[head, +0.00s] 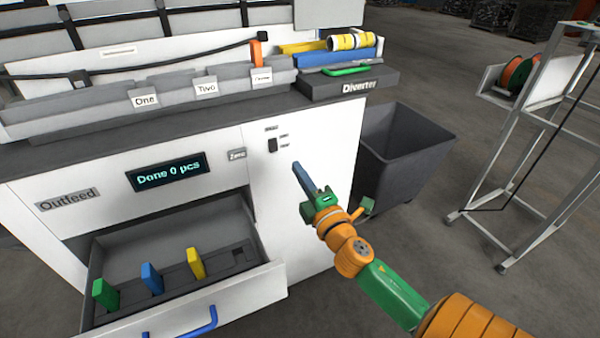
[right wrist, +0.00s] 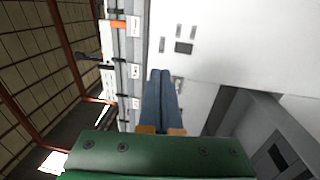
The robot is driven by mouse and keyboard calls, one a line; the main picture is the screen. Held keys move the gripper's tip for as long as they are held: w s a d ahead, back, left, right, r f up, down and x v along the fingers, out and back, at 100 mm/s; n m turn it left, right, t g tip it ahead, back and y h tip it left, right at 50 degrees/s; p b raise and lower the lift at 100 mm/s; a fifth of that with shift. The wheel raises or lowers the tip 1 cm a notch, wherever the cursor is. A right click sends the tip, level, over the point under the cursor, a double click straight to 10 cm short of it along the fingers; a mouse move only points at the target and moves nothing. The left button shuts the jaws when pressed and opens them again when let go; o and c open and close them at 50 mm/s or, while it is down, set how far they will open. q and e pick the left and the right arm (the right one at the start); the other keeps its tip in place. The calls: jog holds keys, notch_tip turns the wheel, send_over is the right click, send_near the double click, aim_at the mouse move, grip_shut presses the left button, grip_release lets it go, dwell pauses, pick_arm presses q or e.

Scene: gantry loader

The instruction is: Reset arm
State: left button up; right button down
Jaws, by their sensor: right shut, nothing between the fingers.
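My right arm reaches in from the lower right of the head view, with orange and green links. Its gripper (head: 303,180) has blue fingers pressed together, with nothing between them. It is in front of the white machine front (head: 265,185), below a small dark switch (head: 272,145). In the right wrist view the gripper (right wrist: 160,75) shows as two blue fingers side by side, pointing toward the white panel. I cannot tell whether the fingertips touch the panel. My left gripper is not in view.
An open outfeed drawer (head: 235,300) with green, blue and yellow pieces sticks out at lower left. A display (head: 167,172) reads "Done 0 pcs". The diverter ledge (head: 350,84) has a green handle (head: 347,70). A dark bin (head: 405,150) stands to the right, and a white rack (head: 530,90) farther right.

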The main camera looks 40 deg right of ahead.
jog(key=shift+w+d+f, duration=0.1)
jog(key=shift+w+f, duration=0.05)
jog(key=shift+w, duration=0.1)
jog(key=shift+s, duration=0.1)
jog(key=s+a+f+m+g+y, duration=0.1)
jog(key=s+f+m+g, duration=0.15)
jog(key=f, duration=0.75)
jog(key=s+f+m+g, duration=0.2)
jog(key=s+f+g, duration=0.15)
jog(key=f, duration=0.75)
jog(key=s+a+f+m+g+y, duration=0.1)
jog(key=s+f+m+g, duration=0.15)
jog(key=f, duration=0.75)
jog(key=s+a+f+m+g, duration=0.2)
jog(key=s+f, duration=0.3)
jog(key=s, duration=0.4)
jog(key=s+a+f+m+g+y, duration=0.1)
jog(key=s+a+f+g, duration=0.3)
jog(key=s, duration=0.5)
jog(key=s+a+f+m+g+y, duration=0.1)
jog(key=s+a+f+m+g, duration=0.2)
jog(key=s+f, duration=0.5)
jog(key=shift+s+a, duration=0.75)
jog(key=shift+a, duration=0.15)
